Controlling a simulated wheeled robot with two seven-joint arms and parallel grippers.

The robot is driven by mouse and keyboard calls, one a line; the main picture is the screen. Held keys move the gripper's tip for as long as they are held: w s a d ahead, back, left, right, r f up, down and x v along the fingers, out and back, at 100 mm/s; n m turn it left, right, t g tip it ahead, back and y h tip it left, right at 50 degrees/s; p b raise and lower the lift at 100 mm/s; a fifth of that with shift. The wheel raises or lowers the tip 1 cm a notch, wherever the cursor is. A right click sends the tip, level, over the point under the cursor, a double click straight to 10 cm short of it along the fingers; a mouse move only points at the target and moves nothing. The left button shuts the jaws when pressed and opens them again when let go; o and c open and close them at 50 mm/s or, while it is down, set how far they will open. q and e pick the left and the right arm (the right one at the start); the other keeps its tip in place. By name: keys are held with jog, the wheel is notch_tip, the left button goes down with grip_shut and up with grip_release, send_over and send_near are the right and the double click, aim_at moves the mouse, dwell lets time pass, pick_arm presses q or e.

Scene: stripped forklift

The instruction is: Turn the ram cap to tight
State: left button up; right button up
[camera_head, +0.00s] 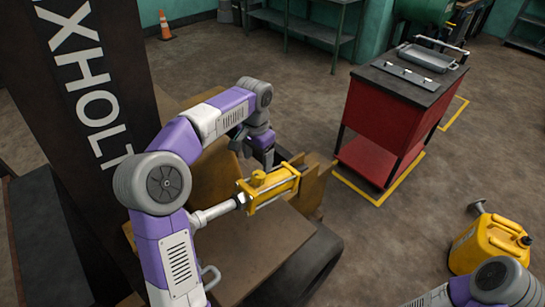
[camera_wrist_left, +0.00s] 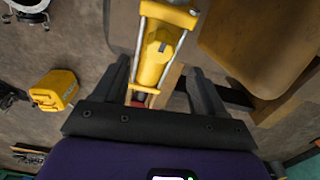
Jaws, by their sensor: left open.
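The yellow ram (camera_head: 275,188) is a cylinder with tie rods and a bright rod at its left end, lying across the brown forklift body. A raised yellow knob, which looks like the ram cap (camera_head: 258,178), stands on its upper side. It also shows in the left wrist view (camera_wrist_left: 158,45), beyond the fingertips. My left gripper (camera_head: 264,160) hangs just above and behind the ram. In the left wrist view its dark fingers (camera_wrist_left: 160,80) are spread apart with nothing gripped between them. I cannot tell the cap's exact turn.
A dark mast (camera_head: 90,90) with white lettering rises at the left. A red cart (camera_head: 385,120) with a grey tray on top stands at the right. A yellow can (camera_head: 488,243) is on the floor at lower right, near my right arm. Open floor lies between forklift and cart.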

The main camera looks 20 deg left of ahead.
aim_at(258, 174)
pick_arm(q)
jog(key=shift+w+f, duration=0.25)
jog(key=shift+f, duration=0.05)
jog(key=f, duration=0.2)
jog(key=f+b, duration=0.1)
jog(key=f, duration=0.3)
jog(key=shift+s+b, duration=0.35)
jog(key=shift+b, duration=0.05)
jog(key=shift+f, duration=0.4)
jog(key=shift+w, duration=0.1)
